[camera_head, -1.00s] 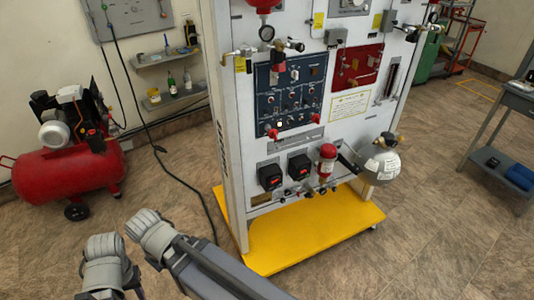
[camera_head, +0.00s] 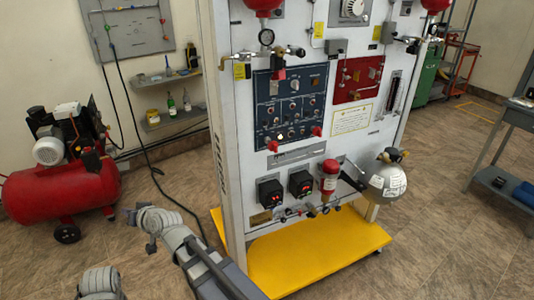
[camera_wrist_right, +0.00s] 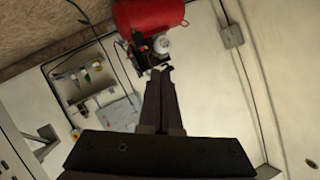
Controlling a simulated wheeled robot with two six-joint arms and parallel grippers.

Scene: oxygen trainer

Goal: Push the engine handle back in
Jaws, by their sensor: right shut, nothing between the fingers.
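The trainer panel (camera_head: 240,110) is a tall white board with a blue control panel (camera_head: 289,107). Two red handles, a left one (camera_head: 272,146) and a right one (camera_head: 316,131), stick out at the blue panel's lower edge. I cannot tell which is the engine handle or how far either sticks out. My right gripper (camera_head: 130,215) is left of the board, well apart from the handles. In the right wrist view its fingers (camera_wrist_right: 160,75) are shut and empty, with the red compressor beyond them. My left gripper is not in view.
A red air compressor (camera_head: 60,190) stands on the floor at left. The yellow base (camera_head: 310,255) juts out below the board. A round silver tank (camera_head: 386,182) and a red cylinder (camera_head: 329,180) stick out low on the board. A black hose hangs down the wall at left.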

